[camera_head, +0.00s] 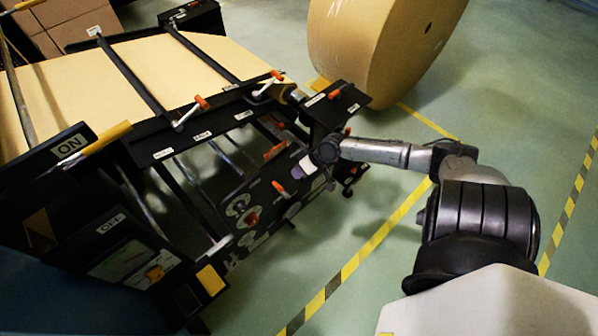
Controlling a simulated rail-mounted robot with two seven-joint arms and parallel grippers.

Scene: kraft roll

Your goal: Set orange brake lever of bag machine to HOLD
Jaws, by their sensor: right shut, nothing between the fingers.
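The bag machine (160,75) fills the left half of the head view, tilted in the picture. Several orange-tipped levers show on it: one on the front rail (202,103), one farther along that rail (277,74), and one on the lower dark panel (280,188). I cannot read a HOLD mark, so I cannot tell which is the brake lever. My right gripper (303,170) is at the machine's right end, near the lower panel and just above the panel's orange lever. It is shut and empty; its fingertips are small and hard to make out. My left gripper is out of view.
A big kraft roll (375,45) stands behind the machine's right end. An ON plate (72,146) and an OFF plate (111,223) are at the left. Cardboard boxes (65,22) stand at the back left. The green floor at the right is clear, with yellow-black tape (365,252).

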